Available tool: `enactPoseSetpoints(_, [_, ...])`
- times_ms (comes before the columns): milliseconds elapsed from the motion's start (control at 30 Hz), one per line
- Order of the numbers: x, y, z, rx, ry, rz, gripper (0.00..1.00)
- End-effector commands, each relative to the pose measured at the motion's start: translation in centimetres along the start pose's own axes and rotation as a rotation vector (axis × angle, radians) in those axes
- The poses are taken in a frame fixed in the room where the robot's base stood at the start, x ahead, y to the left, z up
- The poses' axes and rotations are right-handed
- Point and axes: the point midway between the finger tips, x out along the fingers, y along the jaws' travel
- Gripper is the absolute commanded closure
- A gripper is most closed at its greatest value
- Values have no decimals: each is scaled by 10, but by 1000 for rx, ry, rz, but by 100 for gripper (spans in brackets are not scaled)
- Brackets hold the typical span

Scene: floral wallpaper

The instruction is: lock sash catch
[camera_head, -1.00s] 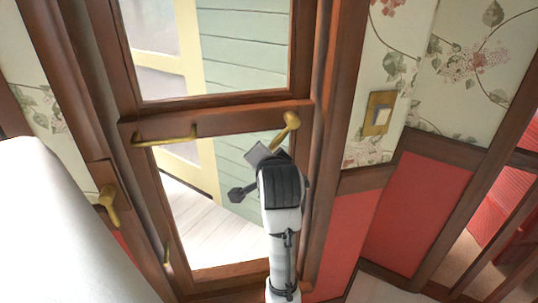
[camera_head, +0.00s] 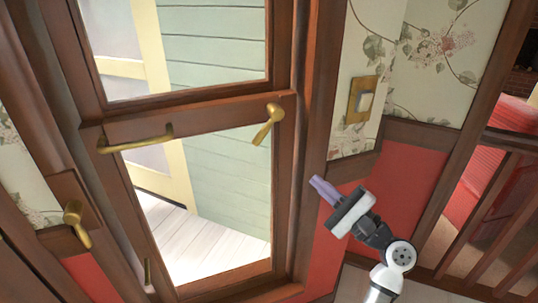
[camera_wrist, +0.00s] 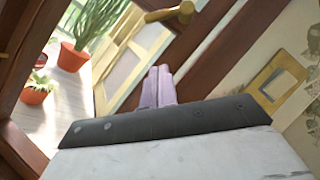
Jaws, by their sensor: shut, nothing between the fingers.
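The brass sash catch (camera_head: 267,124) sits at the right end of the wooden rail across the window. Its lever hangs down and slants to the left. It also shows at the top of the wrist view (camera_wrist: 180,12), above and beyond the fingertips. My gripper (camera_head: 319,186) is shut and empty, with its purple fingers together. In the head view it is below and to the right of the catch, in front of the red wall panel, and apart from the catch. The shut fingers also show in the wrist view (camera_wrist: 160,80).
A brass bar handle (camera_head: 136,139) is on the rail's left end. Another brass lever (camera_head: 76,222) is on the frame at left. A brass switch plate (camera_head: 362,98) is on the wallpaper at right. Potted plants (camera_wrist: 74,56) stand beyond the glass. Wooden railings (camera_head: 490,215) are at right.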

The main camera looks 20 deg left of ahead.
Motion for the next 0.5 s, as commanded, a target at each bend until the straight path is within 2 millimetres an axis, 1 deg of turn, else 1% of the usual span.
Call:
enactPoseSetpoints(67, [3,-2,1,7,-5,-6,100])
enactPoseSetpoints(167, [16,-3,2,7,-7,-5,100])
enactPoseSetpoints(267, [36,-3,3,6,-7,-3,100])
enactPoseSetpoints(500, [88,-4,4,5,-7,-2,100])
